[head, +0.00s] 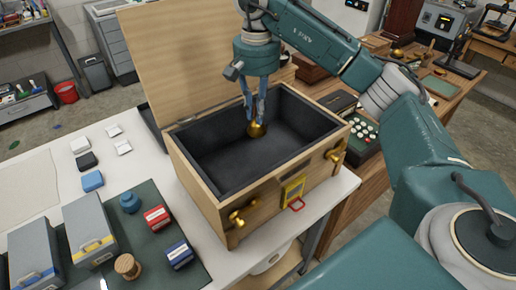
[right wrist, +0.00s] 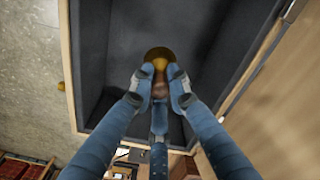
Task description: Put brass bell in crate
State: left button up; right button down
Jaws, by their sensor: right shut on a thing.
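The crate (head: 243,206) is a wooden box with a dark lining and brass fittings; its lid (head: 190,60) stands open at the back. My right gripper (head: 257,119) points down into the crate's opening and is shut on the brass bell (head: 257,130). In the right wrist view the brass bell (right wrist: 158,54) shows between the fingertips of my right gripper (right wrist: 160,78), with the dark lining behind it. I cannot tell whether the bell touches the crate floor. My left gripper is not in view.
The crate stands on a white table (head: 335,190). To its left lie a dark green mat (head: 150,195) with grey boxes, a blue jar (head: 129,202) and small red and blue boxes. A wooden bench (head: 345,210) with several objects stands to the right.

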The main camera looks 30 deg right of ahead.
aim_at(259, 133)
jog(key=f, duration=0.2)
jog(key=f+p, duration=0.1)
jog(key=f, duration=0.4)
jog(key=shift+d+f+p, duration=0.25)
jog(key=shift+f+p, duration=0.1)
notch_tip(259, 133, down, 5)
jog(key=shift+r+p, duration=0.1)
jog(key=shift+p, duration=0.55)
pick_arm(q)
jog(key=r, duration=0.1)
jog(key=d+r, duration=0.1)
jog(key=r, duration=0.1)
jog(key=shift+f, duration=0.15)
pick_arm(e)
jog(key=shift+a, duration=0.1)
jog(key=shift+f+b, duration=0.3)
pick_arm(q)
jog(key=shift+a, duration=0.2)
pick_arm(e)
jog(key=c, duration=1.7)
grip_release()
jog(key=shift+r, duration=0.1)
jog(key=shift+o, duration=0.2)
jog(key=shift+r, duration=0.1)
